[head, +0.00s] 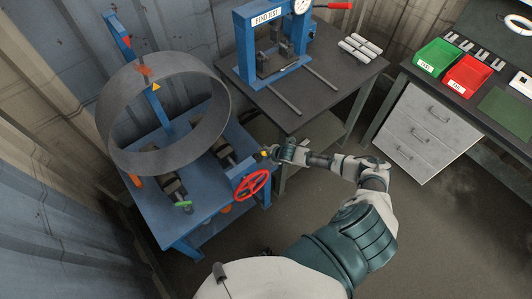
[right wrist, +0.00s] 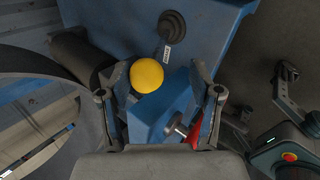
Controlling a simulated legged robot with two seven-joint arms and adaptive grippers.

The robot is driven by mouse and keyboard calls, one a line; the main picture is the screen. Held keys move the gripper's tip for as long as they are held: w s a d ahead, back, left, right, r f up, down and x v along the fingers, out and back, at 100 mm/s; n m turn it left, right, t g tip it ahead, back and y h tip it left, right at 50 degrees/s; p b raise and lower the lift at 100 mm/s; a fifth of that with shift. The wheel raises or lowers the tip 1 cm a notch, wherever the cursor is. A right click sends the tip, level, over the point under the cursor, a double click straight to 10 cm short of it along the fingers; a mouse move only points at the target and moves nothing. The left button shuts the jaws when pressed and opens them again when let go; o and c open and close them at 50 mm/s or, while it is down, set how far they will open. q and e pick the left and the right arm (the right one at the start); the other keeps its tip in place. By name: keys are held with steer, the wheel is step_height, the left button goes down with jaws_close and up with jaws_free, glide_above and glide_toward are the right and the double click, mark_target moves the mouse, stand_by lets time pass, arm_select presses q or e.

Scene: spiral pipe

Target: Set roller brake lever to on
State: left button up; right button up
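The roller brake lever has a yellow ball knob (head: 264,153) at the right end of the blue roller stand, above the red handwheel. In the right wrist view the yellow knob (right wrist: 147,74) lies between the fingers in the picture, nearer the left one. A dark rod with a small label and a round black base (right wrist: 172,25) shows just beyond the knob; the label is too small to read. My right gripper (head: 278,153) is close beside the knob. Its fingers (right wrist: 159,92) are spread apart, and no grip on the knob shows. My left gripper is out of view.
A large grey metal ring (head: 170,158) rests on the blue stand (head: 190,226). The red handwheel (head: 251,185) sits just below the knob. A dark workbench (head: 335,80) with a blue press (head: 240,45) stands behind. Open floor lies right of the stand.

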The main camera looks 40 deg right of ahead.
steer(key=shift+w+r, duration=0.1)
steer(key=shift+r, duration=0.1)
steer(key=v, duration=1.2)
steer(key=shift+f, duration=0.1)
stand_by(0.3)
step_height(320, 180, down, 14)
steer(key=d+m+h, duration=0.1)
steer(key=d+m, duration=0.1)
steer(key=m, duration=0.4)
steer(key=s+f+m+g, duration=0.1)
steer(key=s+f+m, duration=0.5)
steer(key=f, duration=0.6)
steer(key=s+a+f+m+g, duration=0.1)
steer(key=s+a+f, duration=0.4)
steer(key=s, duration=0.6)
steer(key=s+a+f+m+g, duration=0.2)
steer(key=s+a+f, duration=0.3)
steer(key=s, duration=0.7)
steer(key=s+a+f+m+g, duration=0.2)
steer(key=s+a+f, duration=0.3)
steer(key=s, duration=0.7)
steer(key=shift+a+f+m, duration=0.2)
steer(key=shift+f+m, duration=0.5)
steer(key=shift+f, duration=0.15)
